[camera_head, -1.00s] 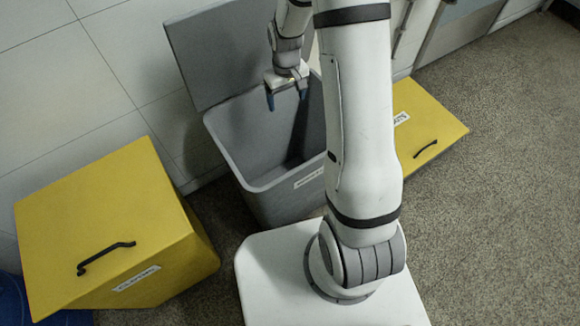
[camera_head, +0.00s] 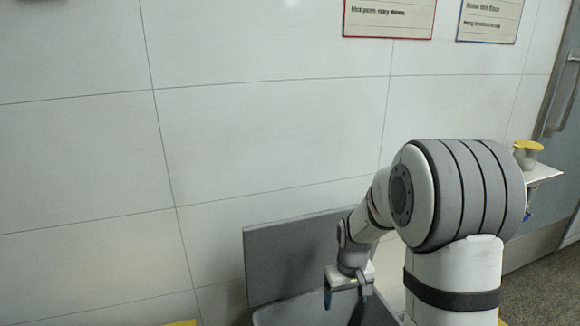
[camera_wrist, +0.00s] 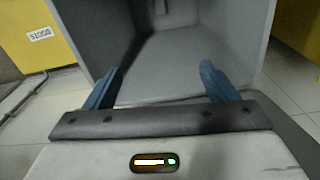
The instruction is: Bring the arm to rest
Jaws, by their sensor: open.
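My gripper (camera_head: 346,296) hangs from my bent arm over the open grey bin (camera_head: 285,315) in the head view. In the wrist view my gripper (camera_wrist: 162,88) shows two blue fingers spread wide apart, with nothing between them. Below the fingers, the inside of the grey bin (camera_wrist: 180,60) looks empty as far as it shows. The bin's raised grey lid (camera_head: 290,255) leans up by the wall in the head view. My arm's large joint and upper link hide part of the bin's right side.
A yellow box (camera_wrist: 35,35) with a label stands left of the bin, and another yellow surface (camera_wrist: 300,25) is at the right. In the head view, a small shelf (camera_head: 545,173) holds a cup with a yellow top (camera_head: 527,152). A tiled wall (camera_head: 260,130) rises behind, with a door at right.

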